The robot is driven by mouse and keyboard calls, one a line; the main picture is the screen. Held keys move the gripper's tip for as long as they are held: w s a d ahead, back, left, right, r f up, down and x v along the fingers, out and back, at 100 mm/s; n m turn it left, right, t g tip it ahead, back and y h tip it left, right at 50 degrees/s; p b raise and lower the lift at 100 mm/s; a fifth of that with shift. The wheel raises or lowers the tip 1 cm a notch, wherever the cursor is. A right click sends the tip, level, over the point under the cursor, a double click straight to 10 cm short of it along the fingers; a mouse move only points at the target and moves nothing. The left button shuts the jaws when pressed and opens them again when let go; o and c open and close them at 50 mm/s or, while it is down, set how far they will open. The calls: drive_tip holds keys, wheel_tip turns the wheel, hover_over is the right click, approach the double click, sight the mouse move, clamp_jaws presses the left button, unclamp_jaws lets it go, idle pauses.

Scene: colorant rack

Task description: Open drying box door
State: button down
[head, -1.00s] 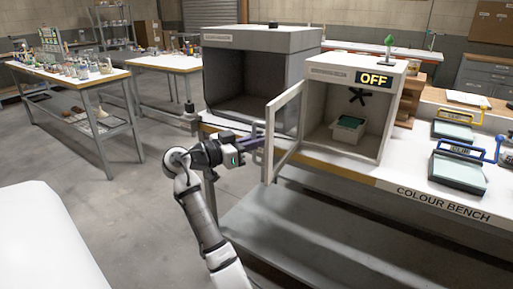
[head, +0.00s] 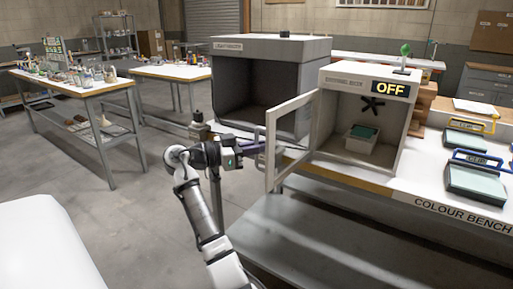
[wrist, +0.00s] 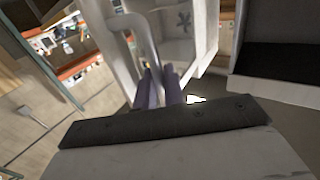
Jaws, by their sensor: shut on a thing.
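The drying box (head: 349,85) is a pale cabinet with an "OFF" sign, standing on the colour bench. Its framed door (head: 290,140) is swung open to the left, and the inside shows a dark fan and a white tray with a green top (head: 362,138). My gripper (head: 262,147) is shut on the door handle (head: 258,133) at the door's outer side. In the wrist view my purple fingers (wrist: 158,88) close around the pale handle bar (wrist: 146,38); the exact contact is partly hidden.
A larger grey light booth (head: 262,50) stands left of the drying box, close behind the open door. Tablet-like devices with yellow (head: 468,138) and blue (head: 478,178) handles lie on the bench to the right. Open floor (head: 130,220) lies left of my arm.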

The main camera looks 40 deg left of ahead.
drive_tip(key=c, duration=1.6)
unclamp_jaws()
drive_tip(key=b+v, duration=0.2)
drive_tip(key=v, duration=1.1)
drive_tip(key=shift+s+a, duration=0.1)
drive_tip(key=shift+s, duration=0.25)
